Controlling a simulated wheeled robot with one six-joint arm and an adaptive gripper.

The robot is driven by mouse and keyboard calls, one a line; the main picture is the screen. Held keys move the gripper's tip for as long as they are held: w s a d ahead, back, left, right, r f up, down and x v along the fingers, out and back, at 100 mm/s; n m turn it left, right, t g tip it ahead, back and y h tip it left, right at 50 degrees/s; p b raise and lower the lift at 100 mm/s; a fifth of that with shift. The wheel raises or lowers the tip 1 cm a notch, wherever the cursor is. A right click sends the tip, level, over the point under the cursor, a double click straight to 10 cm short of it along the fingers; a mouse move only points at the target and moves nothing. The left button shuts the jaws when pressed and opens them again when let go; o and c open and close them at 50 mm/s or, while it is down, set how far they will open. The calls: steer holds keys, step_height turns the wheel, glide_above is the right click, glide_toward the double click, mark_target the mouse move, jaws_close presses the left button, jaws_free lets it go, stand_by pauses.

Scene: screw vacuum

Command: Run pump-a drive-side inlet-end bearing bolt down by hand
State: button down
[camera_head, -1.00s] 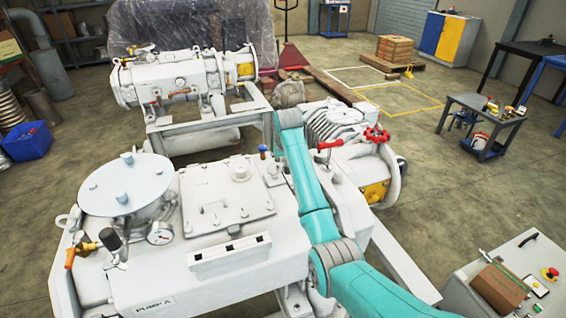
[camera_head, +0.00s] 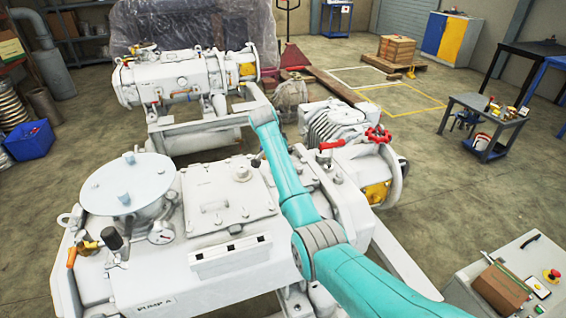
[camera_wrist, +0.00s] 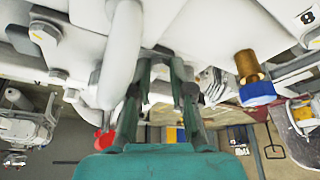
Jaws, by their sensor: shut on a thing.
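Pump A (camera_head: 262,255), a white machine with a label on its front, fills the lower left of the head view. My arm reaches over it, and my gripper is hidden there behind the arm and pump. In the wrist view, my gripper (camera_wrist: 164,72) points up at the white casing (camera_wrist: 175,25). Its two dark fingers stand a little apart, with their tips close under the casing, shut on a small part taken as the bearing bolt. That bolt is mostly hidden by the fingers, and how far it is in cannot be seen.
A thick white pipe (camera_wrist: 120,50) runs close left of the fingers. Hex bolt heads (camera_wrist: 45,32) sit farther left. A brass fitting with a blue collar (camera_wrist: 254,80) hangs to the right.

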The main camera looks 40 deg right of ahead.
steer(key=m, duration=0.1)
steer(key=m+g, duration=0.1)
steer(key=m, duration=0.1)
steer(key=shift+w+r+m, duration=0.15)
steer(key=shift+w+m, duration=0.1)
steer(key=shift+m, duration=0.05)
steer(key=shift+w+m+g, duration=0.1)
steer(key=shift+m+g, duration=0.7)
steer(key=shift+m, duration=0.9)
steer(key=c, duration=1)
jaws_free()
steer(key=v, duration=1.1)
steer(key=shift+a+r, duration=0.15)
steer(key=shift+r, duration=0.2)
